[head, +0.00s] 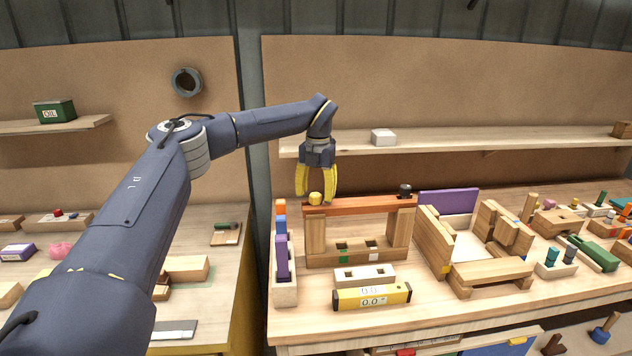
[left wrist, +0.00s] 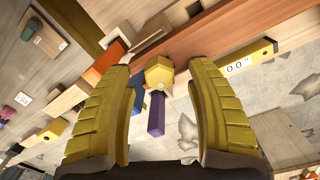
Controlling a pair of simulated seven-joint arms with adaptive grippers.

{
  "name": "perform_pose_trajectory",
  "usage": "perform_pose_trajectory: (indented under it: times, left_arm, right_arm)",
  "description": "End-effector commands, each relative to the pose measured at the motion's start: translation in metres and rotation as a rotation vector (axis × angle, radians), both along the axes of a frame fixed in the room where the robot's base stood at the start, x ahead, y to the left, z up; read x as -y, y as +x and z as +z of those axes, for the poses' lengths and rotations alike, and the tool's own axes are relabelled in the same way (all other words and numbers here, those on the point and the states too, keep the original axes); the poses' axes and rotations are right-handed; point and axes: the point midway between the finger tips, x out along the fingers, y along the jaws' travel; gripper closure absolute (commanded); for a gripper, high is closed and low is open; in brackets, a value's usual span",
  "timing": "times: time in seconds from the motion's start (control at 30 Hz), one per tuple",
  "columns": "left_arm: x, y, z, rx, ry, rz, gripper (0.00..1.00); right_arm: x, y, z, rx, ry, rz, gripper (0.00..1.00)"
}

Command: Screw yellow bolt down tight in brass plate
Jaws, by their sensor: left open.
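The yellow bolt (head: 315,198) stands at the left end of a reddish-orange bar (head: 365,206) that lies across two wooden posts. My left gripper (head: 316,188) points down over the bolt with its yellow fingers apart, one on each side of the bolt head. In the left wrist view the hexagonal head of the yellow bolt (left wrist: 159,77) shows between the spread fingertips, with a gap on both sides. I cannot make out a separate brass plate; the bolt's shank and seat are hidden under its head. My right gripper is not in view.
A dark knob (head: 404,190) stands on the bar's right end. A narrow wooden tray (head: 286,292) with coloured blocks is left of the frame. A yellow level (head: 372,297) and a pale block with holes (head: 364,276) lie in front. Wooden assemblies (head: 485,240) crowd the right.

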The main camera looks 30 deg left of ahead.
Motion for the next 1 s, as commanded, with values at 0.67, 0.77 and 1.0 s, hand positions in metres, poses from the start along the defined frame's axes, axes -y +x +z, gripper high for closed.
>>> perform_pose_trajectory:
  times: [0.67,0.77,1.0]
  left_arm:
    - [-0.001,0.0,-0.015,0.0,-0.001,0.001,0.49]
    - [-0.001,0.0,-0.015,0.0,-0.001,0.001,0.6]
    - [-0.001,0.0,-0.015,0.0,-0.001,0.001,0.88]
  right_arm:
    - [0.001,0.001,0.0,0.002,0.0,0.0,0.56]
    - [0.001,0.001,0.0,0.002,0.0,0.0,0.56]
    - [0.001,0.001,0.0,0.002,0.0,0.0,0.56]
